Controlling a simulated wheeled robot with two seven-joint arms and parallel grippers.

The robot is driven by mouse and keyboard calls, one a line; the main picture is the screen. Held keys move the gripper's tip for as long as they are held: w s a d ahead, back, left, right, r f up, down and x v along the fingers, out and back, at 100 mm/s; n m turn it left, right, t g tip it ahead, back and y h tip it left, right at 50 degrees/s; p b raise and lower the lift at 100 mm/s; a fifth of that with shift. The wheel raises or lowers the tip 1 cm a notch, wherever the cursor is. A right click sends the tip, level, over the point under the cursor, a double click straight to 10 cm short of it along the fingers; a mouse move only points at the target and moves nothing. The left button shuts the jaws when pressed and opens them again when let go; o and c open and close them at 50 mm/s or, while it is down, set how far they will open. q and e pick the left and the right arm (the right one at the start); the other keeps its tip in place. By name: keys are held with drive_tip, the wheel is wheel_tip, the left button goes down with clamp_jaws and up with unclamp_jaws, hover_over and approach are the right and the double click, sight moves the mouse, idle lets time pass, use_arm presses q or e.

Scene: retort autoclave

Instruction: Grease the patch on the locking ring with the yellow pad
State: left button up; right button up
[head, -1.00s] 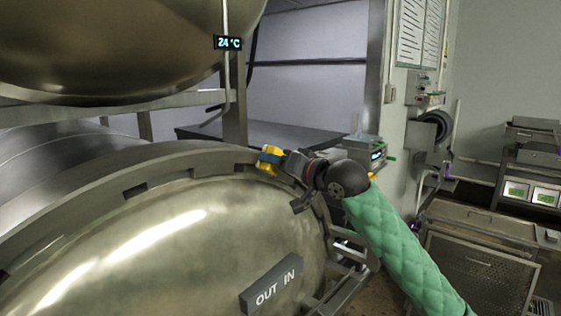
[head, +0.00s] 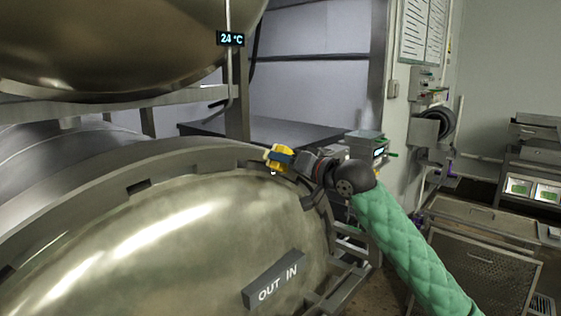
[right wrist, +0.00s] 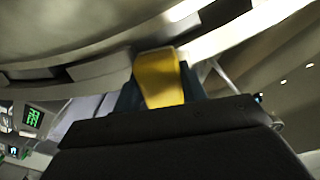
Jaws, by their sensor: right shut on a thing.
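The yellow pad (head: 275,155) is held at the upper right rim of the large vessel door. My right gripper (head: 284,158) is shut on it, with its arm in a green quilted sleeve coming from the lower right. In the right wrist view the yellow pad (right wrist: 160,78) stands between the dark fingers, close to the metal ring. The grey locking ring (head: 200,160) curves around the domed door. Whether the pad touches the ring I cannot tell. The grease patch cannot be made out. My left gripper is not in view.
The domed door carries an "OUT IN" block (head: 275,281) at its lower part. A second vessel (head: 130,45) hangs above on the left, with a 24 °C display (head: 230,39). A dark table (head: 270,130) stands behind. A mesh-sided cart (head: 480,265) stands at the right.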

drive_tip(key=w+d+f+b, duration=0.1)
drive_tip(key=w+d+f, duration=0.2)
drive_tip(key=w, duration=0.3)
drive_tip(key=shift+d+f+b, duration=0.35)
drive_tip(key=shift+d+b, duration=0.05)
drive_tip(key=shift+d, duration=0.3)
idle(0.4)
drive_tip(key=v, duration=0.6)
idle(0.5)
drive_tip(key=v, duration=0.3)
idle(0.6)
